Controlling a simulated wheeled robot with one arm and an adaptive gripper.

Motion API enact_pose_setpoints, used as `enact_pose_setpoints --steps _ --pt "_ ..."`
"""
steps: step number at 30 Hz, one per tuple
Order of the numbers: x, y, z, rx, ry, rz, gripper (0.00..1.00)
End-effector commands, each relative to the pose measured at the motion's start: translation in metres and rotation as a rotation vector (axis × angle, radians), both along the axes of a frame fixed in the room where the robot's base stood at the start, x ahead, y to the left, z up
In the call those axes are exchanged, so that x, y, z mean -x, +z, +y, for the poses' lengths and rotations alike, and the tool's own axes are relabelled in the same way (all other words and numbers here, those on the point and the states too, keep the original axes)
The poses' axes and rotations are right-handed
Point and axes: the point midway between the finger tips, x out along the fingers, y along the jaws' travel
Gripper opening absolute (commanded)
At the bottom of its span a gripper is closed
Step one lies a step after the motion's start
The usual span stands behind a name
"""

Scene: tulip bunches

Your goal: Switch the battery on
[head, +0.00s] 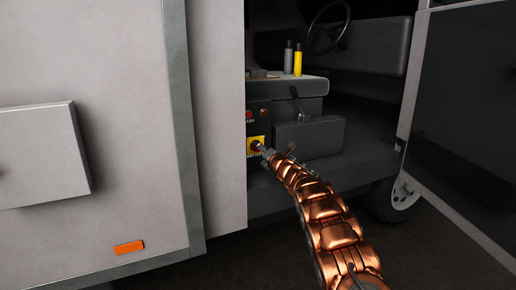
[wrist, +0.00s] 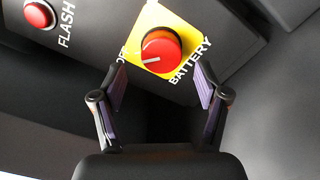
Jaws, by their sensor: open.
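The battery switch is a round red knob (wrist: 161,50) on a yellow plate (wrist: 187,55) marked "BATTERY", with "OFF" at its lower left. A white line on the knob points to the left, toward the "OFF" side. In the head view the yellow plate (head: 253,142) sits on a dark panel inside the vehicle's doorway. My gripper (wrist: 160,88) is open and empty, its two fingers on either side below the knob in the wrist view, apart from it. In the head view my gripper (head: 262,150) is in front of the plate and hides part of the knob.
A red "FLASH" button (wrist: 39,14) is beside the plate, on the same dark panel (wrist: 105,45). A grey box (head: 308,137) with a lever stands to the right. Yellow (head: 298,61) and grey (head: 288,57) bottles stand above. The white vehicle wall (head: 222,120) borders the doorway's left.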

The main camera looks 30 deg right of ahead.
Motion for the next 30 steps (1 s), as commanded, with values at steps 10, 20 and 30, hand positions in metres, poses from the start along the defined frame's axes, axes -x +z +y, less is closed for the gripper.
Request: enact_pose_setpoints --steps 10,20,30 --pt "-0.023 0.002 -0.002 -0.002 -0.002 -0.001 0.74" --pt "-0.036 0.000 -0.004 0.001 -0.004 0.000 0.74" --pt "-0.038 -0.001 -0.005 0.003 -0.006 0.002 0.74"
